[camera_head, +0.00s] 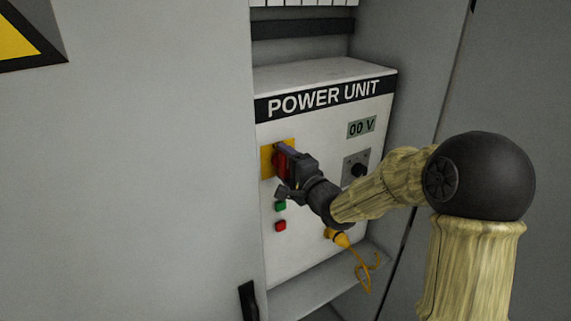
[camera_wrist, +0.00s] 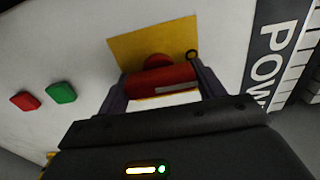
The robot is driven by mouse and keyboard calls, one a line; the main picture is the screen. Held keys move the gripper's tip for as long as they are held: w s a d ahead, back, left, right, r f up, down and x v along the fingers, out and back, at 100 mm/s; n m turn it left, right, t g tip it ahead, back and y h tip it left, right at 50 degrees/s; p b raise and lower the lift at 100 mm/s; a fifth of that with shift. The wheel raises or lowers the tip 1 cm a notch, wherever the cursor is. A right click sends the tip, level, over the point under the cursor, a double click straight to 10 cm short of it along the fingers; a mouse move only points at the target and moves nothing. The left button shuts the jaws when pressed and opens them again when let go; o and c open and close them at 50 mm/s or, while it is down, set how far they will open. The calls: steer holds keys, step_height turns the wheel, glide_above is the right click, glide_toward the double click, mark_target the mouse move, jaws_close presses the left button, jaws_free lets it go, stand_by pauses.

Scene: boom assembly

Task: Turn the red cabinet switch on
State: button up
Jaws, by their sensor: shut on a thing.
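The red switch (camera_wrist: 160,82) sits on a yellow plate (camera_wrist: 130,48) on the front of the white power unit. In the wrist view its red handle lies between the two dark fingers of my gripper (camera_wrist: 158,88), which is shut on it. In the head view the red switch (camera_head: 281,164) and yellow plate (camera_head: 267,162) show at the unit's upper left. My gripper (camera_head: 284,168) reaches it from the right and hides part of the switch.
The power unit (camera_head: 328,80) stands in a grey cabinet and its display (camera_head: 361,127) reads "00 V". A green button (camera_head: 280,206) and a red button (camera_head: 280,225) are below the switch.

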steer(key=o, duration=1)
steer(key=shift+s+d+f+b, duration=0.1)
steer(key=shift+s+d+b, duration=0.2)
steer(key=shift+s+d, duration=0.1)
steer(key=b+v, duration=0.3)
steer(key=v, duration=1.3)
steer(key=shift+s, duration=0.2)
steer(key=shift+d, duration=0.1)
